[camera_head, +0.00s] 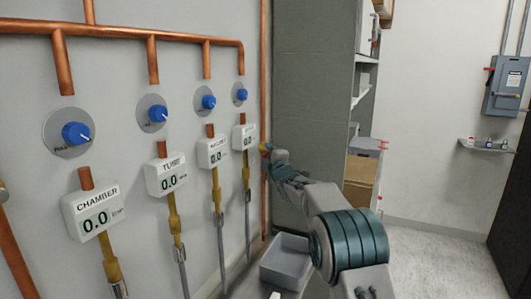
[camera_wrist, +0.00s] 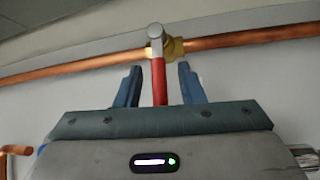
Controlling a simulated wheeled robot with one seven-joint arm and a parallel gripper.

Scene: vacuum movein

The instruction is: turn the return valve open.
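A valve with a brass body (camera_wrist: 176,47) sits on a copper pipe (camera_wrist: 250,38) in the wrist view. Its red lever (camera_wrist: 159,82) has a grey rounded end and appears crosswise to the pipe. No label shows on it, so I cannot confirm its name. My gripper (camera_wrist: 159,80) is open, with one blue-grey finger on each side of the red lever and a visible gap to each. In the head view my gripper (camera_head: 268,158) is at the vertical copper pipe (camera_head: 264,90), beside a small brass part (camera_head: 265,148). The lever is hidden there.
Blue knobs (camera_head: 76,133) and gauges, including CHAMBER (camera_head: 94,211) and TURBO (camera_head: 166,177), line the left wall. A grey bin (camera_head: 287,262) stands below my arm. A grey cabinet (camera_head: 313,100) and shelves with a cardboard box (camera_head: 360,178) stand behind. Floor at right is clear.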

